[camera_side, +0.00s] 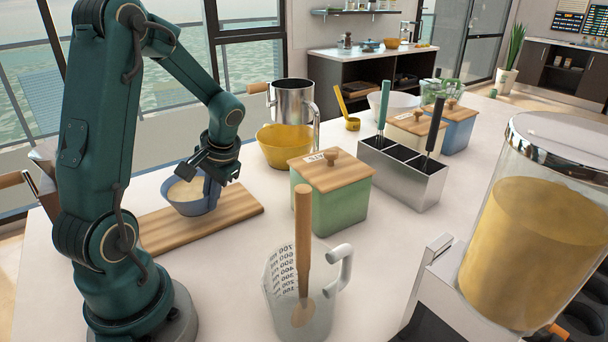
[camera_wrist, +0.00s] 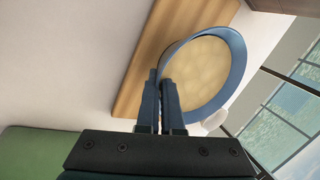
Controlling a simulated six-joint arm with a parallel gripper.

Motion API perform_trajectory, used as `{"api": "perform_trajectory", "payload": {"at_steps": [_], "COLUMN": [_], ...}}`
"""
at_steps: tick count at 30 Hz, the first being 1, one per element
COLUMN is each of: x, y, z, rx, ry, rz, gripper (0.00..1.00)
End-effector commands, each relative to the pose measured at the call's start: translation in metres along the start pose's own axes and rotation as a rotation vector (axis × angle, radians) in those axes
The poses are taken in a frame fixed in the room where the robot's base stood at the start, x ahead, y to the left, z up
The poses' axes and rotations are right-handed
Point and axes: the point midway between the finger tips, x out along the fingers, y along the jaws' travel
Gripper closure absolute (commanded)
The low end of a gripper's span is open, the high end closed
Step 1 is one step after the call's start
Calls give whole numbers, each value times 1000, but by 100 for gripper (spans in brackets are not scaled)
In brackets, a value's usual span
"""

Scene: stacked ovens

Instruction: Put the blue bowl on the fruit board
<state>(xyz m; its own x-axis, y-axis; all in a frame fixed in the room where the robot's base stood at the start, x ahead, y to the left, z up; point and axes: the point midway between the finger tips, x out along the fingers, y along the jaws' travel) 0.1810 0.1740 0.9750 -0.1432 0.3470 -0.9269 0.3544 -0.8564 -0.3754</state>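The blue bowl (camera_side: 188,208), with pale yellowish contents, is at the left in the side view, over the wooden board (camera_side: 240,207). It looks upright; whether its base touches the board or hovers just above it I cannot tell. My gripper (camera_side: 208,182) is at the bowl's right rim. In the wrist view, my gripper's two fingers (camera_wrist: 161,90) are close together with the wall of the blue bowl (camera_wrist: 238,68) between them. The bowl overlaps the right part of the wooden board (camera_wrist: 150,50) there and hides some of it.
A green canister with a wooden lid (camera_side: 340,205) stands right of the board. A yellow bowl (camera_side: 285,150) and a metal pitcher (camera_side: 293,100) are behind. A measuring jug (camera_side: 315,310) stands in front.

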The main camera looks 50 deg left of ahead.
Motion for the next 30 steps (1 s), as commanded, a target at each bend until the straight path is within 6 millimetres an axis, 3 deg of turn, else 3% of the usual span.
{"api": "perform_trajectory", "payload": {"at_steps": [4,17,20,30], "x": [14,19,19,18], "y": [6,8,8,8], "z": [0,0,0,0], "rx": [1,1,0,-1], "ry": [-1,0,1,1], "rz": [1,0,1,0], "gripper": [100,100,67,67]}}
